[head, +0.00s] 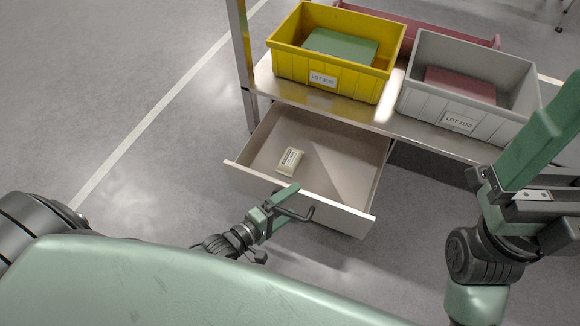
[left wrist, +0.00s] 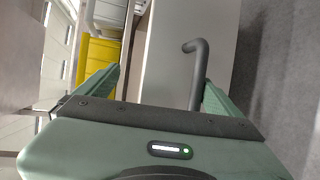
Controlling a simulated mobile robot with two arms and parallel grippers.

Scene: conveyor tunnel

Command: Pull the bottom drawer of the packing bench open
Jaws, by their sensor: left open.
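A drawer (head: 357,220) of the packing bench (head: 290,95) is pulled well out, its inside showing. Whether it is the bottom one I cannot tell; the space below is hidden. Its dark bar handle (head: 308,214) is on the front and also shows in the left wrist view (left wrist: 201,70). My left gripper (head: 287,203) is open at the handle. In the left wrist view its fingers (left wrist: 160,92) are apart, with the handle close along the inner side of the right-hand finger. My right gripper (head: 535,165) is raised at the right, partly cut off, away from the drawer.
A small labelled box (head: 290,159) lies in the drawer. A yellow crate (head: 322,88) with a green item and a grey crate (head: 430,100) with a red item stand on the bench top. The floor to the left is clear.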

